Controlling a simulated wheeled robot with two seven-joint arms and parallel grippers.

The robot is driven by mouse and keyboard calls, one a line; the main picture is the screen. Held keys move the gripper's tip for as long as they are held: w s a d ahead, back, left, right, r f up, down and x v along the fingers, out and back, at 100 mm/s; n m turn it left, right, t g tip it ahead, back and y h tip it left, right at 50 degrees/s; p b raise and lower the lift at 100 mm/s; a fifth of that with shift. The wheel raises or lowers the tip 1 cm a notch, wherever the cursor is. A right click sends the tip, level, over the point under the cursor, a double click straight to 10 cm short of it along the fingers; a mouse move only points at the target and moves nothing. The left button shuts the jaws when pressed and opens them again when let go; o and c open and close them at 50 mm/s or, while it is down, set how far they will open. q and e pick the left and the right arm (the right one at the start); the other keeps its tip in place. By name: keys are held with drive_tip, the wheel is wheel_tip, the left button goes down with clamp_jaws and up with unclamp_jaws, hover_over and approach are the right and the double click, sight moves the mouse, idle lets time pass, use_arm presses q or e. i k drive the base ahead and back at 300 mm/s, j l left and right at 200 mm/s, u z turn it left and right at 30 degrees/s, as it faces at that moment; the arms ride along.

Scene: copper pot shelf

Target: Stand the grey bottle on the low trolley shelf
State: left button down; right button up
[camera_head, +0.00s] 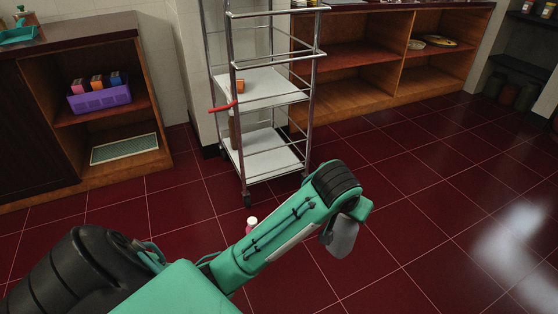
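The trolley is a metal-framed cart with white shelves; its low shelf (268,160) stands just above the floor and looks mostly bare. My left arm reaches in from the lower left, and its wrist end (360,209) is in front of and to the right of the trolley's base. A smooth grey shape (343,238) hangs below that wrist; I cannot tell whether it is the grey bottle or part of my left gripper. The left fingers are not clearly visible. My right gripper is out of view.
A white-capped pink bottle (251,226) shows just behind my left forearm. The trolley's upper shelf (265,84) carries a small orange item, with a red handle at its left. Wooden cabinets stand left and behind. The red tiled floor (430,190) is open to the right.

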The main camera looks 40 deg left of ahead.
sight(253, 166)
drive_tip(key=i+j+u, duration=0.1)
drive_tip(key=i+u, duration=0.25)
drive_tip(key=i+j+u, duration=0.1)
drive_tip(key=u, duration=0.25)
drive_tip(key=i+u, duration=0.3)
drive_tip(key=i+l+u, duration=0.1)
drive_tip(key=i, duration=0.6)
drive_tip(key=i+l, duration=0.2)
drive_tip(key=i, duration=0.5)
drive_tip(key=j+u, duration=0.05)
